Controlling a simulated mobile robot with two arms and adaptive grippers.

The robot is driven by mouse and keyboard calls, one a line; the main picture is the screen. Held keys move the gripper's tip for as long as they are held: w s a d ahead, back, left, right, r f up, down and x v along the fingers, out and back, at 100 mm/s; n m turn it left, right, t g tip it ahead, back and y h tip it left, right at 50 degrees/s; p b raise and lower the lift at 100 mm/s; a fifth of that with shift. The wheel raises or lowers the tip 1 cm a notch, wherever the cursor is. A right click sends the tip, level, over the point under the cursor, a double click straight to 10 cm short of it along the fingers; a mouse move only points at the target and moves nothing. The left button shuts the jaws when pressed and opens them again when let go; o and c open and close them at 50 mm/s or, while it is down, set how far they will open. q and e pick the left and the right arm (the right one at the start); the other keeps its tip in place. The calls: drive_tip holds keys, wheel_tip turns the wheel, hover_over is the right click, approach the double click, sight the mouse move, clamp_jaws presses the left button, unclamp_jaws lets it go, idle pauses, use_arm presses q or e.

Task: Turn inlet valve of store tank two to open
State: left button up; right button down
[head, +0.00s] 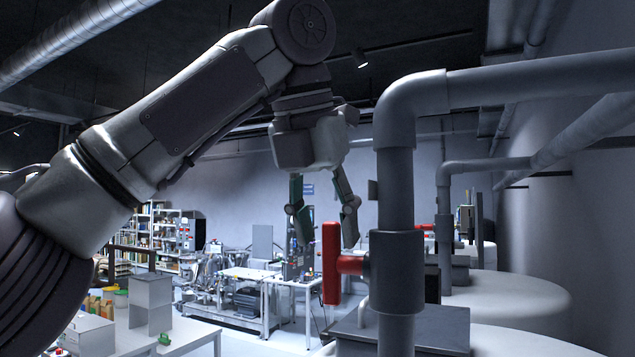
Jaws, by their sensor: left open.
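A red valve handle (331,264) stands upright on a short red stem at the left side of the near grey vertical pipe (397,270). A second red handle (426,227) shows smaller on a pipe farther back, lying roughly level. No label shows which tank either valve serves. My left gripper (326,238) points down, with its two fingers spread on either side of the near handle's top in the picture. It is open and holds nothing. I cannot tell its exact depth from the handle or whether it touches. My right gripper is not in view.
The near pipe bends right into a thick horizontal pipe (540,82) above. Rounded pale tanks (510,297) stand at right. A grey box (440,326) sits at the near pipe's base. A white table (190,335) with boxes is at lower left; lab benches stand behind.

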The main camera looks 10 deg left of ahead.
use_arm(q)
drive_tip(key=v, duration=0.6)
drive_tip(key=shift+s+r, duration=0.25)
drive_tip(key=shift+r, duration=0.1)
drive_tip(key=shift+s, duration=0.1)
